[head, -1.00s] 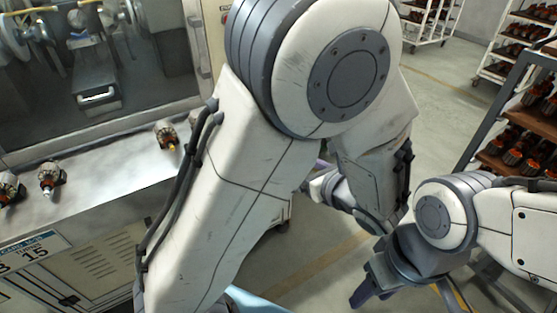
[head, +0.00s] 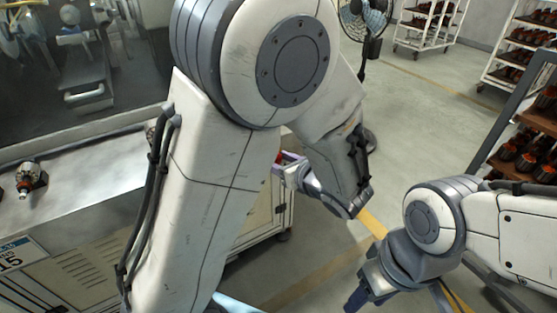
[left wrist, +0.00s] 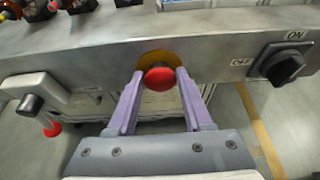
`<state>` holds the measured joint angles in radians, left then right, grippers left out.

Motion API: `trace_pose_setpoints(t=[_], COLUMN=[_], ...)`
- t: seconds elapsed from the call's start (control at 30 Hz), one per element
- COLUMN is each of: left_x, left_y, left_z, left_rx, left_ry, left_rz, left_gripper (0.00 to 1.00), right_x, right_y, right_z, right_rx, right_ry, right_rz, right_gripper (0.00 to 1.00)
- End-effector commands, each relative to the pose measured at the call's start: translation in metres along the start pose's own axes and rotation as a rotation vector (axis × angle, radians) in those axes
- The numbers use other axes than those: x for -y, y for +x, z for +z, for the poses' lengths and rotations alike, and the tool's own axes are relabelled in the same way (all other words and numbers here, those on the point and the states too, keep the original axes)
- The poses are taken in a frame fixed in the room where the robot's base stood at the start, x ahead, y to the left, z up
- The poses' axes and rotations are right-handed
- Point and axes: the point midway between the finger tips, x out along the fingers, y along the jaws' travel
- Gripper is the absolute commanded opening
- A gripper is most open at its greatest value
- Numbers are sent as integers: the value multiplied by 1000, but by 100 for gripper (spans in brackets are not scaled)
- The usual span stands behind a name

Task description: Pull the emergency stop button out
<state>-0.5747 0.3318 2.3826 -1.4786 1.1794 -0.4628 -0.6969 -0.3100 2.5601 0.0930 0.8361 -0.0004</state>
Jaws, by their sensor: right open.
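The red emergency stop button (left wrist: 159,77) sits on a yellow round plate (left wrist: 141,59) on the front face of a metal panel, in the left wrist view. My left gripper (left wrist: 160,76) has its two purple fingers on either side of the button, with small gaps visible, so it looks open around it. In the head view my left gripper (head: 290,158) is mostly hidden behind my own arm; a bit of red shows beside it. My right gripper (head: 372,296) is open and empty at the lower right, over the floor, away from the machine.
A black ON/OFF rotary switch (left wrist: 288,66) is right of the button. A grey handle-like fitting (left wrist: 33,95) is at left. A fan (head: 364,22) and rack trolleys (head: 430,22) stand behind; the floor between is open.

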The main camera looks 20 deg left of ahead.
Motion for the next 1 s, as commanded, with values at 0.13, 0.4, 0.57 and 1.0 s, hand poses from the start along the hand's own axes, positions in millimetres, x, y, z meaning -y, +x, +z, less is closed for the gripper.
trace_pose_setpoints(t=[0.13, 0.4, 0.57, 1.0], left_x=[0, 0, 0, 0], left_y=[0, 0, -1, -1], left_z=[0, 0, 0, -1], left_rx=[0, 0, 0, -1], left_ry=[0, 0, 0, 1], left_rz=[0, 0, 0, 0], left_gripper=[0, 0, 0, 0], right_x=[0, 0, 0, 0], right_y=[0, 0, 0, 0], right_z=[0, 0, 0, 0], right_rx=[0, 0, 0, 0], right_ry=[0, 0, 0, 0], right_rz=[0, 0, 0, 0], right_gripper=[50, 50, 50, 50])
